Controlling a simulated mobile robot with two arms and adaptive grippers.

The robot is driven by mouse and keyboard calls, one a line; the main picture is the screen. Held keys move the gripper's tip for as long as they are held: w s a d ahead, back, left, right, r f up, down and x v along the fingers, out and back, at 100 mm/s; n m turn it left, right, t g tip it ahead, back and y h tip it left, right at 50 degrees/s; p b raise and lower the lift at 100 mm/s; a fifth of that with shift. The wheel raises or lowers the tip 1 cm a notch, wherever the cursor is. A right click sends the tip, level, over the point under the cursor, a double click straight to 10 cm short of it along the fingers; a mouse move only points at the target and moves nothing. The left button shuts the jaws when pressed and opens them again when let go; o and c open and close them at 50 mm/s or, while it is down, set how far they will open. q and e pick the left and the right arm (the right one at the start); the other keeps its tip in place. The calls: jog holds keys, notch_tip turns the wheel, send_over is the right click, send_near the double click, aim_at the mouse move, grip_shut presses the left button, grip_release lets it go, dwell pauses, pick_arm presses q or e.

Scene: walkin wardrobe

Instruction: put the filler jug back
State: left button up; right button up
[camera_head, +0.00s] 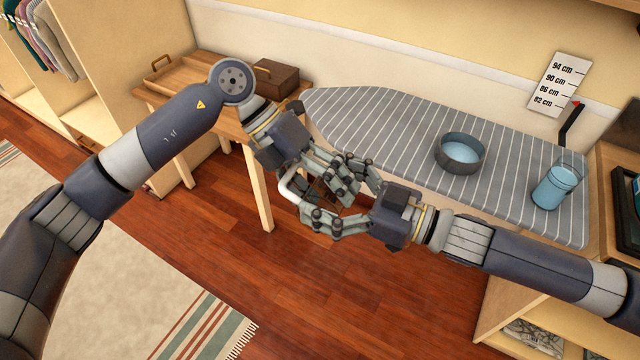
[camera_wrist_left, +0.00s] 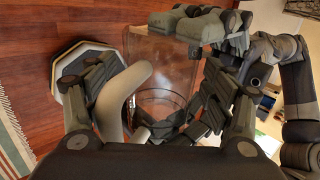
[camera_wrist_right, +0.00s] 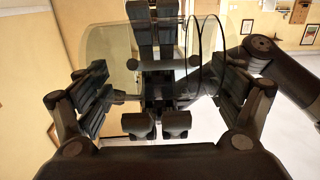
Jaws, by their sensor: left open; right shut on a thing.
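A clear, see-through jug (camera_wrist_left: 160,75) with a pale curved handle (camera_wrist_left: 128,90) is held in the air between my two hands. In the head view its pale handle (camera_head: 291,186) shows, while most of its body is hidden by fingers. My right gripper (camera_head: 345,200) is shut on the jug's body; the clear wall also shows between its fingers in the right wrist view (camera_wrist_right: 110,45). My left gripper (camera_head: 335,175) is open, its fingers on both sides of the handle and jug; I cannot tell whether they touch it.
A wooden table (camera_head: 206,75) with a tray (camera_head: 160,76) and brown box (camera_head: 275,78) stands behind my left arm. A height gauge (camera_head: 559,85) is at the wall.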

pick_arm(q)
jog(key=c, duration=1.4)
jog(key=shift+o, duration=0.2)
pick_arm(e)
jog(key=o, duration=1.2)
